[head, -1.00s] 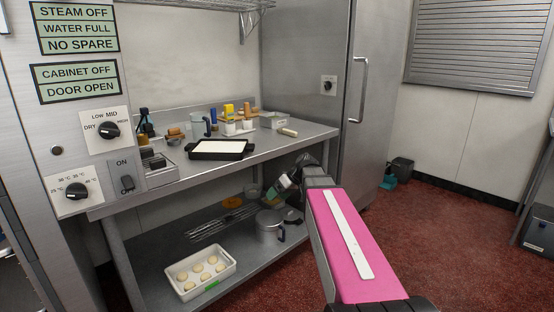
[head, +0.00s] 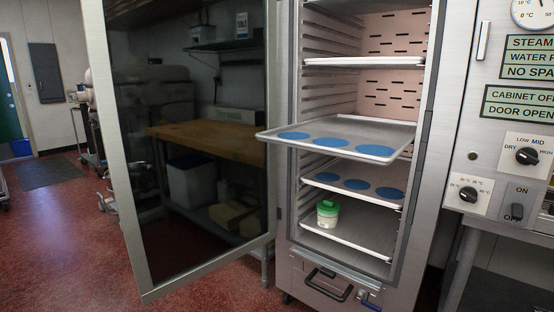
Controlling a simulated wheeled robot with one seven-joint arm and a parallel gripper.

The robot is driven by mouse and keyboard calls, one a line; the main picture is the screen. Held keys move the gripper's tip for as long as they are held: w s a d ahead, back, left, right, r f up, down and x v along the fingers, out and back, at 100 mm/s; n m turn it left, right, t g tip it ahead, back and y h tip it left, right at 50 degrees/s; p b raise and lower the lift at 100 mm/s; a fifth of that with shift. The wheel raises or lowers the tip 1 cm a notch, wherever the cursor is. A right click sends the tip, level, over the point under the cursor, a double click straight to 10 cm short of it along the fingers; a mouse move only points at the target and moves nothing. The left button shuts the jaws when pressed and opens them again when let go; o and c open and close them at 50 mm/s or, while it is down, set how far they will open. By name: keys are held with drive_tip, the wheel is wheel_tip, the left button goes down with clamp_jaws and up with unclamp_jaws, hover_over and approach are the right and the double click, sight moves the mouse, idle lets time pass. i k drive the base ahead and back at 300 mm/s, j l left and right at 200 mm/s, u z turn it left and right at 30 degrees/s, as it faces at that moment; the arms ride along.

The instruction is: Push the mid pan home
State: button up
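The mid pan (head: 350,129) is a pale metal sheet with several blue discs in a row. It sticks well out of the open cabinet (head: 432,150) toward the front left, its inner end still between the side rails. Another pan (head: 343,168) with blue discs sits further in on the rails below it. An upper pan (head: 365,62) looks bare and sits inside near the top. My gripper is not in view, so whether it is open or shut does not show.
The cabinet's glass door (head: 195,160) stands wide open on the left. A green-lidded tub (head: 327,213) stands on the lowest pan (head: 345,237). Control knobs (head: 527,156) and signs reading CABINET OFF and DOOR OPEN are at right. Red floor (head: 60,230) is clear at left.

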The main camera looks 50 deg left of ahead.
sight(379, 141)
drive_tip(key=i+l+u, duration=0.1)
drive_tip(key=u, duration=2.45)
